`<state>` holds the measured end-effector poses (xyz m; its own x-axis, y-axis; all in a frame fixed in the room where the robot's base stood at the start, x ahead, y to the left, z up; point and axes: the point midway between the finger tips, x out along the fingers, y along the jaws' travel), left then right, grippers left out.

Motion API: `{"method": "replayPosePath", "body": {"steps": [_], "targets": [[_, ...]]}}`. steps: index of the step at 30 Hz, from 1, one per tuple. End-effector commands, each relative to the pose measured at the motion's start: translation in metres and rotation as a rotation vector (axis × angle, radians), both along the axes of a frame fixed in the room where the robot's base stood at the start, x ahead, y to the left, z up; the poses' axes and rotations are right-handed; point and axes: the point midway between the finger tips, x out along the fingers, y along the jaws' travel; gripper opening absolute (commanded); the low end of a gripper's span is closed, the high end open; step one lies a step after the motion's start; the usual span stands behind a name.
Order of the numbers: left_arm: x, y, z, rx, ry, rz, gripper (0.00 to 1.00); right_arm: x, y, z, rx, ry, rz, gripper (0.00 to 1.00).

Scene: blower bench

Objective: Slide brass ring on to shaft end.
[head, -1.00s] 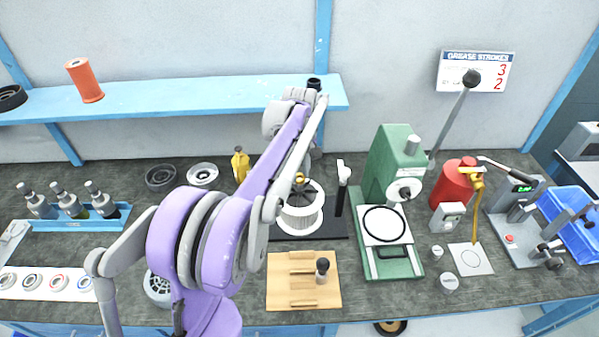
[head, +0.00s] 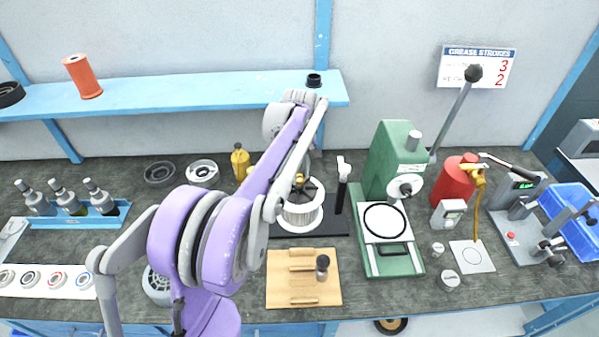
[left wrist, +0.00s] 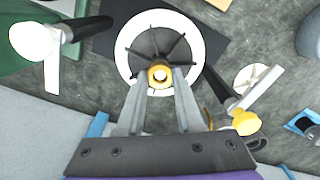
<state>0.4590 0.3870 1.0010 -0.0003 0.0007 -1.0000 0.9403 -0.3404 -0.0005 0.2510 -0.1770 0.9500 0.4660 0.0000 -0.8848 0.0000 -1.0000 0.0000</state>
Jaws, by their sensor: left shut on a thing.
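The brass ring (left wrist: 160,76) is between the fingertips of my left gripper (left wrist: 161,81), which is shut on it. In the left wrist view the ring lies over the hub of the white fan wheel (left wrist: 127,72) with dark spokes. A bright round spot shows inside the ring; I cannot tell whether the shaft end is through it or how far. In the head view the ring (head: 299,178) shows small and yellow above the wheel (head: 301,216), and my left arm partly hides the spot. My right gripper is not in view.
The wheel stands on a black mat (head: 336,227). A wooden block (head: 290,290) lies in front, and a green press (head: 392,262) stands to the right. A yellow bottle (head: 240,162) stands left of the forearm.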

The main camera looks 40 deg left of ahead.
Motion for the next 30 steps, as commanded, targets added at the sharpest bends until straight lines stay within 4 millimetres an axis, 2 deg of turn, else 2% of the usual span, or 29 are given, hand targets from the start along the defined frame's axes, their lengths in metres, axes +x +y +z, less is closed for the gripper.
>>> {"method": "replayPosePath", "body": {"steps": [7,30], "targets": [[0.0000,-0.0001,-0.0066,0.000,0.000,0.000,0.00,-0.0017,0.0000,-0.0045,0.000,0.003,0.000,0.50],[0.0000,-0.0001,-0.0089,0.000,0.000,0.000,0.00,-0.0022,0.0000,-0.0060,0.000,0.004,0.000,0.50]]}}
